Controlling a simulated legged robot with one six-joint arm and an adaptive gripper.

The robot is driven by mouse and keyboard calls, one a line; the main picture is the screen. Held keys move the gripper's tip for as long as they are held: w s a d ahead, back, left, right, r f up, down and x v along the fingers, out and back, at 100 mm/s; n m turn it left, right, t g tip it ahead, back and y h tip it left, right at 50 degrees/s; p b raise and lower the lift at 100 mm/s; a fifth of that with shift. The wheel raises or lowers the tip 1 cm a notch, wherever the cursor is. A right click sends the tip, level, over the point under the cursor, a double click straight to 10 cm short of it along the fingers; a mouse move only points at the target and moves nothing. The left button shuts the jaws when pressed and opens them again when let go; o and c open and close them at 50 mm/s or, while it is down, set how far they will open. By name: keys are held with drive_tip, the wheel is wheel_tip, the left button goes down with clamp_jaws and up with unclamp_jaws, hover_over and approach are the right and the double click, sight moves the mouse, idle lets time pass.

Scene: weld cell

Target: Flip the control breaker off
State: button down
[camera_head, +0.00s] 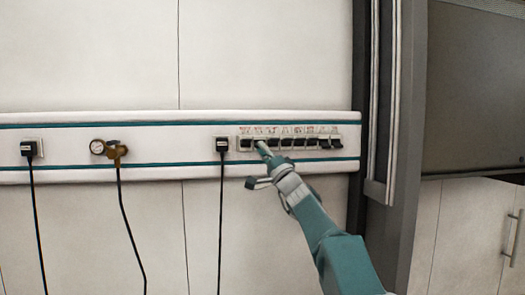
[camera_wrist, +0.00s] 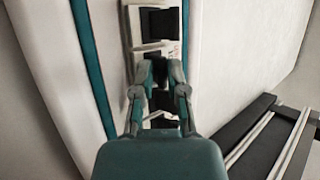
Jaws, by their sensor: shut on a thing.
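A row of black breaker switches (camera_head: 300,143) sits on a white strip in the wall rail, with small red markings above them. I cannot read which one is the control breaker. My gripper (camera_head: 263,147) reaches up from the lower right to the left part of the row. In the wrist view my gripper (camera_wrist: 160,68) has its two fingers closed in on one breaker switch, which the fingers mostly hide. Another breaker switch (camera_wrist: 158,20) and its pale strip show just beyond the fingertips. The held switch's position cannot be made out.
The white rail (camera_head: 70,131) with teal stripes runs along the wall. Black plugs with hanging cords (camera_head: 221,144) and (camera_head: 29,149) and a brass gauge fitting (camera_head: 115,150) are left of the breakers. A dark upright frame (camera_head: 398,120) stands to the right.

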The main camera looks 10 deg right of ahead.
drive_tip(key=shift+r, duration=0.1)
drive_tip(key=c, duration=0.6)
unclamp_jaws()
drive_tip(key=shift+w, duration=0.1)
drive_tip(key=shift+c, duration=0.2)
drive_tip(key=v, duration=1.2)
drive_tip(key=shift+f, duration=0.25)
drive_tip(key=shift+a, duration=0.1)
